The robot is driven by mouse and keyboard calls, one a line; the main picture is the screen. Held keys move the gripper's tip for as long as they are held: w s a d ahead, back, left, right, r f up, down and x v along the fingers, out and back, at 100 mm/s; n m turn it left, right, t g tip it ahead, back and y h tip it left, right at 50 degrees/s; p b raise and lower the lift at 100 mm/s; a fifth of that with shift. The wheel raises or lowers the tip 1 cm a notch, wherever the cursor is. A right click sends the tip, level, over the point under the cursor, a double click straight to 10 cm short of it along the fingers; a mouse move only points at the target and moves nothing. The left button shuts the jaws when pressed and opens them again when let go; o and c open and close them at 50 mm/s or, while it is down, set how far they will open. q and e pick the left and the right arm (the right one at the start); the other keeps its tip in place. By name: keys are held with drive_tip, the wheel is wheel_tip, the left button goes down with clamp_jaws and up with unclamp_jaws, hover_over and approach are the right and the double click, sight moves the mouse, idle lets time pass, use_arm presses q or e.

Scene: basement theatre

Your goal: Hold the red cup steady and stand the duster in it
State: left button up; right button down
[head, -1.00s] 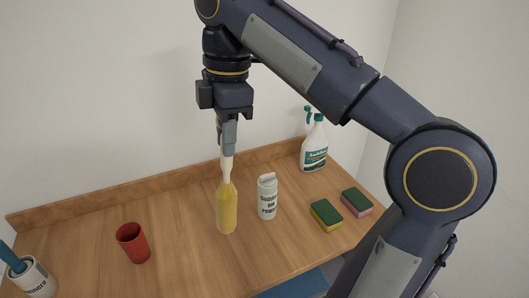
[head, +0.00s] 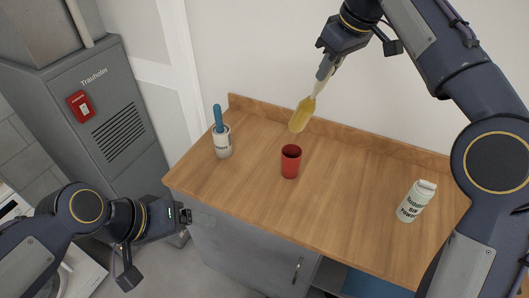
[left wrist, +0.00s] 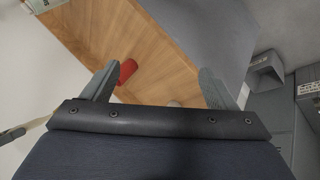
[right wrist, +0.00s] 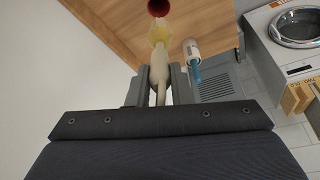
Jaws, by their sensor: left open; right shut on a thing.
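The red cup (head: 291,161) stands upright on the wooden counter, and nothing touches it. It also shows in the left wrist view (left wrist: 127,71) and at the top of the right wrist view (right wrist: 158,7). The duster (head: 303,113) has a yellow head and a pale handle. My right gripper (head: 326,68) is shut on its handle and holds it tilted, head down, above the counter near the back edge. The duster head shows in the right wrist view (right wrist: 159,34). My left gripper (head: 187,216) is open and empty by the counter's front left edge, apart from the cup.
A white tin (head: 222,146) with a blue-handled tool stands left of the cup on the counter (head: 335,205). A white powder canister (head: 411,203) stands at the right. A grey furnace (head: 95,110) is beyond the left end. The counter around the cup is clear.

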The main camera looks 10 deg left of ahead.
use_arm(q)
drive_tip(key=w+d+f+n+g+h, duration=0.1)
drive_tip(key=w+d+n+h, duration=0.2)
drive_tip(key=w+n, duration=0.35)
drive_tip(key=w+d+n+h, duration=0.3)
drive_tip(key=w, duration=0.7)
drive_tip(key=n+t+h, duration=0.2)
drive_tip(key=n+t, duration=0.1)
drive_tip(key=n, duration=0.8)
approach(283, 160)
drive_tip(key=shift+w+d+f+m, duration=0.25)
drive_tip(key=shift+w+d+f, duration=0.15)
drive_tip(key=shift+w, duration=0.15)
drive_tip(key=shift+w+d+f, duration=0.1)
drive_tip(key=shift+w+d, duration=0.05)
drive_tip(key=shift+d, duration=0.05)
drive_tip(key=x, duration=1.1)
drive_tip(key=shift+d+f, duration=0.15)
drive_tip(key=shift+f, duration=0.05)
drive_tip(key=shift+c, duration=0.4)
